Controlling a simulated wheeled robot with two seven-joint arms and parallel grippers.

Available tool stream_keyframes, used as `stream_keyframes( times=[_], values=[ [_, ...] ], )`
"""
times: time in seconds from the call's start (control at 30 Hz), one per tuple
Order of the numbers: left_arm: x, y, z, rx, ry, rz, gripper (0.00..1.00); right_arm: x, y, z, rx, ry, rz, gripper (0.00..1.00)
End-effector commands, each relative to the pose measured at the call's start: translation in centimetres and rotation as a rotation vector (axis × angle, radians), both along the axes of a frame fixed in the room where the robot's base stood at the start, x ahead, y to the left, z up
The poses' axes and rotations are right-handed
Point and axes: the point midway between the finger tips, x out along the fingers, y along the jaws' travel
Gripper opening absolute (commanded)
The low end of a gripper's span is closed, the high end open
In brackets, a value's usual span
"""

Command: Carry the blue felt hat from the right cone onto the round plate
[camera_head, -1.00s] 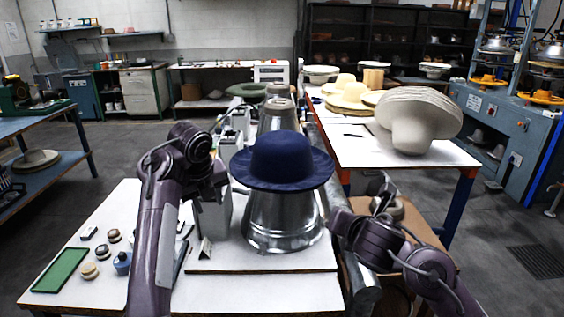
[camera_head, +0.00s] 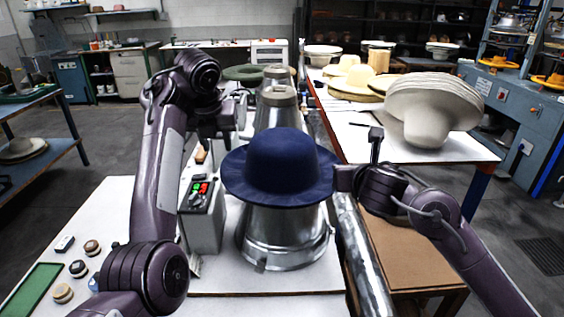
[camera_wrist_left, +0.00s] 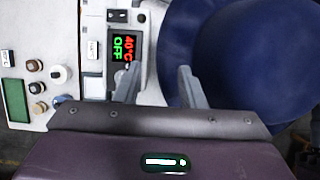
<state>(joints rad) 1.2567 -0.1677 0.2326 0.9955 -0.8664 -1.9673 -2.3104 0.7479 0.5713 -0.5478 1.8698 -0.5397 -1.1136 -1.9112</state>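The blue felt hat (camera_head: 278,165) sits upright on a shiny metal cone (camera_head: 282,238) at the front middle. In the left wrist view the hat (camera_wrist_left: 262,50) fills the upper right. My left gripper (camera_head: 226,122) is raised beyond the hat's left side. In the left wrist view its two fingers (camera_wrist_left: 158,84) are spread apart with nothing held. One finger overlaps the brim in that view; contact cannot be told. My right gripper (camera_head: 346,178) is at the hat's right brim edge; its fingers are not clear. I cannot make out which thing is the round plate.
A control box (camera_head: 203,218) with a red and green display stands left of the cone. Another metal cone (camera_head: 276,112) stands behind the hat. Pale hats (camera_head: 430,105) are stacked on the right table. A green tray (camera_head: 34,288) and several knobs lie at the front left.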

Motion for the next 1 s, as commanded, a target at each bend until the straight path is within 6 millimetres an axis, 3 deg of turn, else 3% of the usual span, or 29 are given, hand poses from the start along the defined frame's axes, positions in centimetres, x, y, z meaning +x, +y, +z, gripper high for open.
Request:
stream_keyframes(
  times=[0.27,0.7,1.0],
  values=[
    [0.1,0.1,-0.4,0.0,0.002,0.001,0.36,0.3,0.0,-0.2,0.001,0.002,0.0,0.36],
    [2.4,0.2,-5.9,0.001,0.002,0.003,0.36,5.9,0.3,-2.4,0.003,0.001,0.0,0.36],
    [3.0,0.2,-7.3,-0.001,0.0,0.002,0.36,7.2,0.3,-3.0,0.001,-0.001,0.0,0.36]
  ],
)
